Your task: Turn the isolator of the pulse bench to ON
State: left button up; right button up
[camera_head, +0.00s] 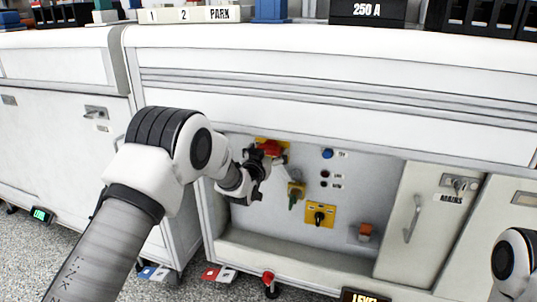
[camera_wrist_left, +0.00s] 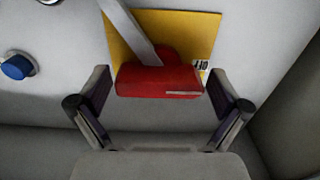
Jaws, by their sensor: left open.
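The isolator is a red handle (camera_head: 271,147) on a yellow plate (camera_head: 284,157), at the upper left of the bench's recessed panel. In the left wrist view the red handle (camera_wrist_left: 160,81) lies across the yellow plate (camera_wrist_left: 205,30), with a grey bar crossing to it. Part of a label, seemingly OFF (camera_wrist_left: 201,66), shows beside the handle. My left gripper (camera_head: 262,160) is at the isolator. In the wrist view its open fingers (camera_wrist_left: 159,88) stand on either side of the handle, with gaps visible. My right gripper is out of the picture.
Below the isolator are a yellow-plated switch (camera_head: 319,215) and a hanging padlock-like yellow part (camera_head: 296,190). A blue button (camera_head: 327,154) and an orange-red switch (camera_head: 365,231) are further right. A MAINS door (camera_head: 425,225) closes the right side. The recess floor is clear.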

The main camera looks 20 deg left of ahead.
pick_arm(q)
jog(key=shift+c, duration=0.4)
jog(key=c, duration=0.9)
jog(key=m+p, duration=0.3)
jog(key=shift+r+m, duration=0.15)
jog(key=shift+m, duration=0.15)
jog(key=m+p, duration=0.3)
jog(key=m, duration=0.1)
jog(key=shift+m, duration=0.3)
jog(key=m+p, duration=0.2)
jog(key=m, duration=0.3)
jog(key=shift+f+m+p, duration=0.15)
jog(key=shift+m+p, duration=0.25)
jog(key=shift+m, duration=0.8)
jog(key=shift+f+m+p, duration=0.1)
jog(key=shift+m+p, duration=0.25)
jog(key=shift+m, duration=0.85)
